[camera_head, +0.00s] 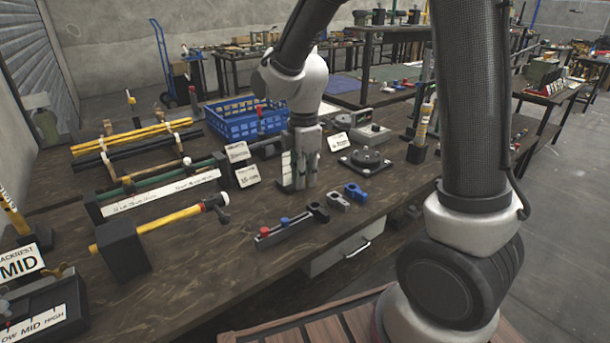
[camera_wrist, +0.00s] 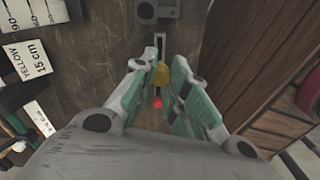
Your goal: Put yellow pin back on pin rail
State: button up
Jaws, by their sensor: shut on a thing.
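My gripper (camera_wrist: 160,80) is shut on the yellow pin (camera_wrist: 161,75), whose rounded yellow top shows between the green-lined fingers. In the head view my gripper (camera_head: 300,183) points down over the table, behind the pin rail; the yellow pin cannot be made out there. The pin rail (camera_head: 272,235) is a short grey bar near the table's front edge, with a red pin (camera_head: 263,231) and a blue pin (camera_head: 285,222) on it. In the wrist view a narrow grey bar (camera_wrist: 160,44) lies beyond the yellow pin, and a red tip (camera_wrist: 157,103) shows nearer. The yellow pin's lower end is hidden.
Black, grey and blue small blocks (camera_head: 338,201) stand right of the rail. A black box with a yellow rod (camera_head: 125,250) stands to its left. Label cards (camera_head: 248,176) and a round black fixture (camera_head: 365,160) are near my gripper. A blue crate (camera_head: 232,122) stands behind.

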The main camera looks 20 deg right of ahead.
jog(key=shift+a+f, duration=0.1)
jog(key=shift+f, duration=2.75)
jog(key=shift+f, duration=2.05)
jog(key=o, duration=0.8)
jog(key=shift+o, duration=0.2)
notch_tip(320, 180, up, 12)
